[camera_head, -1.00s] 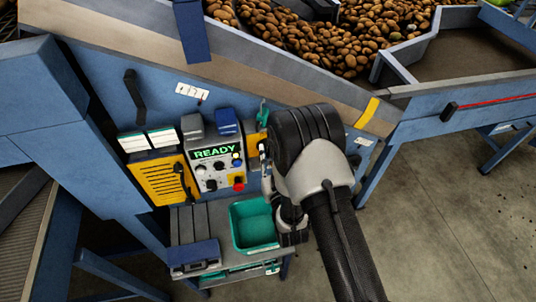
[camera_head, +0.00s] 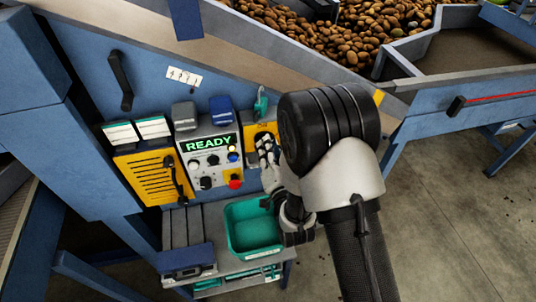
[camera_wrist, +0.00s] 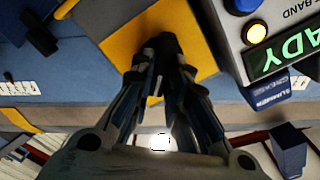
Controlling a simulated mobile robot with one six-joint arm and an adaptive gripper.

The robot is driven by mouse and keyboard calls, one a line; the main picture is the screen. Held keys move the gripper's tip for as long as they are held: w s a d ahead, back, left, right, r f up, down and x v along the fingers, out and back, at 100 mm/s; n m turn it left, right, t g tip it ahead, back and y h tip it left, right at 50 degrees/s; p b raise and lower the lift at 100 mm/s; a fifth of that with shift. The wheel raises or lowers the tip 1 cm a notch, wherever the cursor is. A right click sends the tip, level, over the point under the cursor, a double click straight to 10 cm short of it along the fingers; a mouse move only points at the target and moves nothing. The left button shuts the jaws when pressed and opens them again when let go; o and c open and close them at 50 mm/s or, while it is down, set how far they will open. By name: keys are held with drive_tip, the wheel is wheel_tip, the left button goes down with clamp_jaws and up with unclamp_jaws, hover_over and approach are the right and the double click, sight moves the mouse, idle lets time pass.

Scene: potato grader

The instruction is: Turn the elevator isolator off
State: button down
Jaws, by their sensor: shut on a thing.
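The elevator isolator is a yellow plate (camera_head: 262,130) just right of the grey control panel (camera_head: 211,162). In the wrist view the yellow plate (camera_wrist: 128,42) lies straight ahead of the fingers, tilted in the picture. My gripper (camera_head: 265,147) is at the front of this plate; its fingertips (camera_wrist: 159,46) also show in the wrist view, close together over the plate's middle. They are shut on a dark part there, the isolator handle. The fingers and wrist hide most of the handle, so its angle cannot be told. The panel's display (camera_head: 209,144) reads READY in green.
A green padlock-like item (camera_head: 261,102) hangs above the isolator. A red button (camera_head: 235,182) is on the panel nearby. A yellow louvred box (camera_head: 152,178) is to the left. A teal bin (camera_head: 231,234) stands below on a shelf. Potatoes (camera_head: 345,35) lie in the machine above.

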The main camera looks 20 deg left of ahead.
drive_tip(key=m+b, duration=0.6)
drive_tip(key=m, duration=0.2)
drive_tip(key=shift+w+f+m, duration=0.1)
drive_tip(key=shift+f+m, duration=0.05)
drive_tip(key=shift+m, duration=0.45)
drive_tip(key=c, duration=1.6)
unclamp_jaws()
drive_tip(key=shift+f, duration=0.1)
drive_tip(key=shift+o, duration=0.2)
